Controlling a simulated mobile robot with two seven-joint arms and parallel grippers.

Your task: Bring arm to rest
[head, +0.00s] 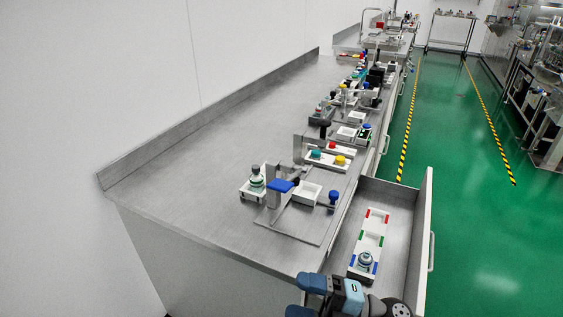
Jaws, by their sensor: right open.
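My right gripper (308,297) is at the bottom edge, by the near end of an open drawer. It is open, partly cut off by the frame, and I see nothing held in it. The drawer (426,225) holds a white tray (374,226) with red, green and blue corner marks. A small grey-blue round part (365,259) sits in the tray's near, blue-marked compartment, just beyond my right arm and apart from it. My left gripper is not in view.
A long grey steel bench (215,150) runs away from me. A fixture with a blue handle (281,185), a white tray with a green-and-white part (257,178), and several more stations line its right side. The green floor (470,230) right of the drawer is clear.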

